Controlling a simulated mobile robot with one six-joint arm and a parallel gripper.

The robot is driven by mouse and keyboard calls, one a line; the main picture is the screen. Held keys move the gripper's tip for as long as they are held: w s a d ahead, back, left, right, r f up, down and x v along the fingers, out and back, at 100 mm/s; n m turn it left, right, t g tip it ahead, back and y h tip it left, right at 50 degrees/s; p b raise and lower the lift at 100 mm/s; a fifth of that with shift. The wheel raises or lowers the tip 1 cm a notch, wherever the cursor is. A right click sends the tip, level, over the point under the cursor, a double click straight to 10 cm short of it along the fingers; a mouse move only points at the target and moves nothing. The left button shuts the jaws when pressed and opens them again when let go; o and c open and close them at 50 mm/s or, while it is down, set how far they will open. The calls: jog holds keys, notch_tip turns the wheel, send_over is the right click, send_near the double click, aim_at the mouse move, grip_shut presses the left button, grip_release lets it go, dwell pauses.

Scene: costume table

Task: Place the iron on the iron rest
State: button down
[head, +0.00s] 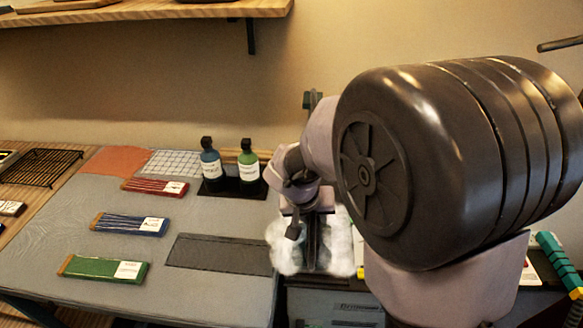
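I cannot make out an iron in the head view; my arm covers much of the right side. A dark flat rectangular pad (221,254) lies on the grey work surface, and a black wire rack (40,167) sits at the far left. Either may be the iron rest; I cannot tell which. My gripper (304,238) points down right of the dark pad, in front of a white fluffy mass (342,245). Its fingers are partly hidden and small, so whether they are open or hold something is unclear.
Red (155,187), blue (130,224) and green (103,269) labelled packs lie on the grey surface (195,217). Blue (211,166) and green (248,167) bottles stand on a black base at the back. A wooden shelf (150,10) hangs above. A green-and-yellow object (558,262) is far right.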

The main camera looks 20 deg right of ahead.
jog(key=w+d, duration=0.3)
jog(key=shift+w+d+f, duration=0.15)
jog(key=shift+d+f, duration=0.05)
jog(key=shift+d, duration=0.05)
jog(key=shift+d+f, duration=0.1)
jog(key=shift+f, duration=0.1)
jog(key=shift+f+b, duration=0.9)
jog(key=shift+f, duration=0.6)
jog(key=shift+f, duration=0.2)
jog(key=c, duration=1.1)
grip_release()
